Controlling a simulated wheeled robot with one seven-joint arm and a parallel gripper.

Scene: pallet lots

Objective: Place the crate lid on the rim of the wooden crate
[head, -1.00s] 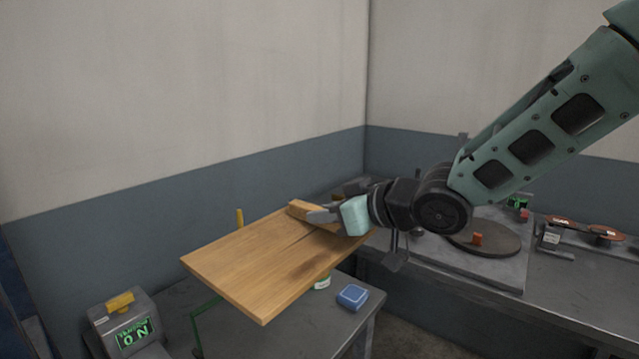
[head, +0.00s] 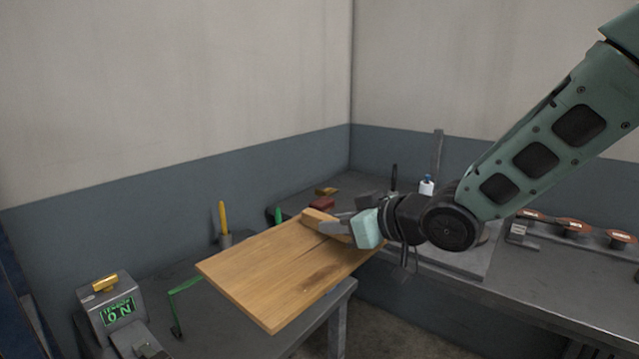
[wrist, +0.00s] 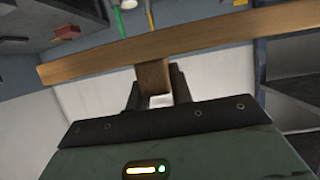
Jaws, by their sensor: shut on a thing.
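The crate lid (head: 278,278) is a flat light-brown wooden board with a raised wooden grip block (head: 322,222) near its right far edge. My gripper (head: 338,230) is shut on the grip block and holds the lid in the air over the grey table. In the wrist view the lid (wrist: 200,38) shows edge-on as a long wooden bar, with the grip block (wrist: 153,78) between the two fingers. The wooden crate is not visible in either view. The lid hides part of the table under it.
A scale with a green display (head: 118,310) stands at the left. A yellow-handled tool in a holder (head: 223,222) and a green frame (head: 180,300) are near the lid. Red reels (head: 572,227) lie on the right bench (head: 520,290). The bench carries several small items at its far corner.

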